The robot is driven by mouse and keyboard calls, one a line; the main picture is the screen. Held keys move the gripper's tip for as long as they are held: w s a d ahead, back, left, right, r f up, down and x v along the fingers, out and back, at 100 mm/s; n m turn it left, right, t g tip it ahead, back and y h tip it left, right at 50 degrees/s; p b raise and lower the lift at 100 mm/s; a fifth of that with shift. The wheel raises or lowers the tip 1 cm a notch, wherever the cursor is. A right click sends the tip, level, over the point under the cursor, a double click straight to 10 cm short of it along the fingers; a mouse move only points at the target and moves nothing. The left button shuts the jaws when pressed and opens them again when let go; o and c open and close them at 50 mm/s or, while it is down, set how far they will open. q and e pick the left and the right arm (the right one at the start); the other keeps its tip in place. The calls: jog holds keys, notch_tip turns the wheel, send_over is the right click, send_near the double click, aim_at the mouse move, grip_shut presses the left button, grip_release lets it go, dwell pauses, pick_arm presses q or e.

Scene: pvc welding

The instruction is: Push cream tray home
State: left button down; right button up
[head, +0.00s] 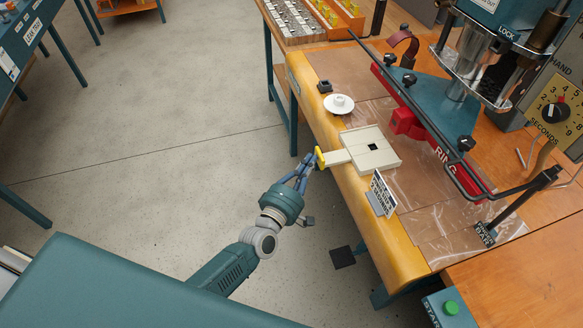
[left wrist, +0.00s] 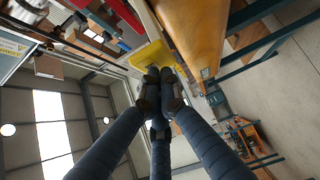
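The cream tray (head: 378,158) lies flat on the bench, with a small dark square in its middle. Its flat cream handle (head: 336,157) points left over the front edge and ends in a yellow grip (head: 320,157). My left gripper (head: 312,160) is right at the yellow grip, reaching from the floor side. In the left wrist view the dark fingertips (left wrist: 161,76) are together in front of the yellow grip (left wrist: 150,54). They appear to touch it, with nothing seen between them. My right gripper is in neither view.
A red and teal welding press (head: 455,85) stands behind the tray. A small sign (head: 382,193) stands to the right of the tray, and a white round dish (head: 339,104) is on the far side. The bench's yellow front edge (head: 350,205) lies close to my arm.

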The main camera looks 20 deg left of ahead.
aim_at(340, 159)
pick_arm(q)
jog(key=w+d, duration=0.1)
jog(key=d, duration=0.1)
jog(key=w+d+b, duration=0.1)
jog(key=w+d, duration=0.1)
jog(key=d, duration=0.1)
jog(key=w+d, duration=0.2)
jog(key=shift+d+b, duration=0.2)
jog(key=shift+b, duration=0.2)
jog(key=shift+w+d, duration=0.2)
jog(key=shift+d, duration=0.1)
jog(key=shift+r, duration=0.1)
jog(key=shift+a, duration=0.1)
